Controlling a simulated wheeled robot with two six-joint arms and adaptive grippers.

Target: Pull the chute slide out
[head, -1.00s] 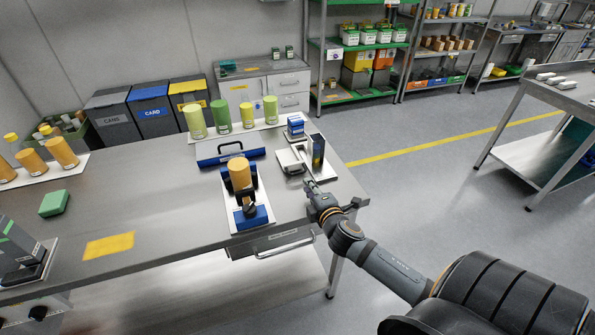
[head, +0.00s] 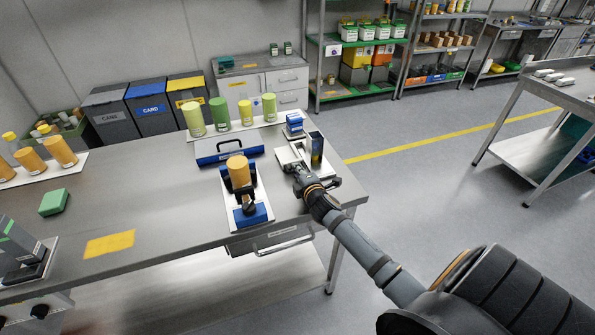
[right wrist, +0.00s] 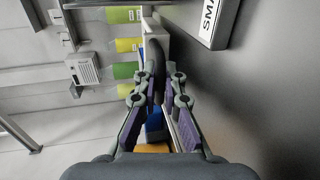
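The small station at the table's right end has a white base plate (head: 325,174), a dark upright block (head: 316,152) and a low pale piece (head: 288,157) beside it. Which part is the chute slide I cannot tell for sure. My right gripper (head: 297,170) is at the front of this station, partly covering the pale piece. In the right wrist view, the fingers (right wrist: 157,80) stand apart with a dark curved piece (right wrist: 155,56) between their tips. Contact with it is not clear. My left gripper is not in view.
Left of my right gripper stands a blue and black fixture (head: 251,215) holding an orange cylinder (head: 238,171). Several green and yellow cylinders (head: 219,114) stand at the back. The table's left middle is mostly clear.

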